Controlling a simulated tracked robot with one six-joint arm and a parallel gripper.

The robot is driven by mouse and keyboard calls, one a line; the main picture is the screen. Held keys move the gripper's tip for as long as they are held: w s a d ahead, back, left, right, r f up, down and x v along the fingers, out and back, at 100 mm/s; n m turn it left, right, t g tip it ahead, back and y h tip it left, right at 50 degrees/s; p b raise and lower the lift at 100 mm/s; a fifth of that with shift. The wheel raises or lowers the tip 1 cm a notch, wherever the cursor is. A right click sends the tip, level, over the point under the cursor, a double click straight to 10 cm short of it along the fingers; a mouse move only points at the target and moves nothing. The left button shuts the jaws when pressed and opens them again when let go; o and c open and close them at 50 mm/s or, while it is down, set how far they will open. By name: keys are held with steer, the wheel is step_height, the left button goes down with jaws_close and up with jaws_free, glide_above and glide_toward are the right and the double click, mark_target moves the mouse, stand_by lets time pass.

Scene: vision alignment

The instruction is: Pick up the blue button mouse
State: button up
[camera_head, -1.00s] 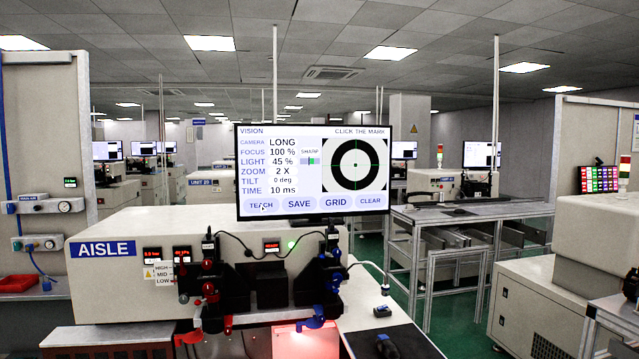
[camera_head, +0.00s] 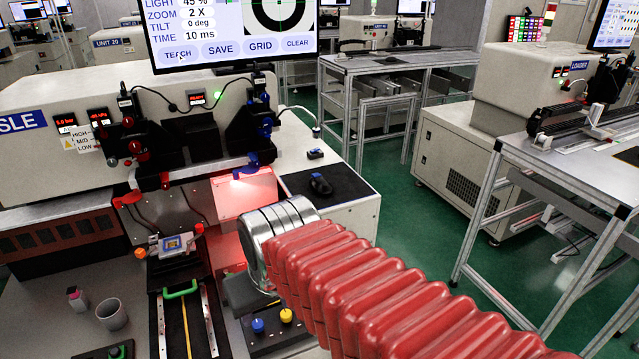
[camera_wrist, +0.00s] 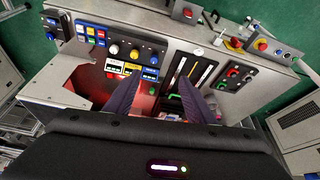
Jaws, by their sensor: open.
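A dark mouse (camera_head: 320,184) with a faint bluish tint lies on a black pad (camera_head: 350,186) at the right end of the machine's top, in the head view. I cannot make out its buttons clearly. I cannot pick out the mouse in the wrist view. My gripper (camera_wrist: 160,78) shows in the wrist view as two dark purple fingers, spread apart with nothing between them, above the machine's front panels. In the head view my red-sleeved arm reaches in from the lower right, its silver wrist ring in front of and below the pad; the fingers cannot be made out there.
A small dark box (camera_head: 315,154) sits behind the mouse. The monitor (camera_head: 230,30) stands above the machine.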

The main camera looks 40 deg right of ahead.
steer(key=o, duration=0.5)
steer(key=w+d+m, duration=0.1)
steer(key=w+d, duration=0.2)
steer(key=d, duration=0.1)
steer(key=w+d+r+m+g, duration=0.1)
steer(key=w+d, duration=0.2)
steer(key=d, duration=0.2)
steer(key=w+d+m, duration=0.1)
steer(key=w+d, duration=0.3)
steer(key=shift+w+d+r, duration=0.1)
steer(key=shift+d+r, duration=0.1)
steer(key=shift+d, duration=0.2)
steer(key=shift+c, duration=0.2)
steer(key=w+d, duration=0.4)
steer(key=d, duration=0.5)
steer(key=w+d, duration=0.5)
steer(key=d, duration=0.5)
steer(key=w+d+r+n+t, duration=0.1)
steer(key=w+d+r, duration=0.3)
steer(key=r, duration=0.2)
steer(key=shift+n+h, duration=0.3)
steer(key=shift+a+f, duration=0.1)
glide_above(325, 186)
steer(key=s, duration=0.2)
steer(key=f, duration=0.7)
steer(key=shift+a+f, duration=0.3)
steer(key=shift+a, duration=0.05)
steer(key=shift+f, duration=0.1)
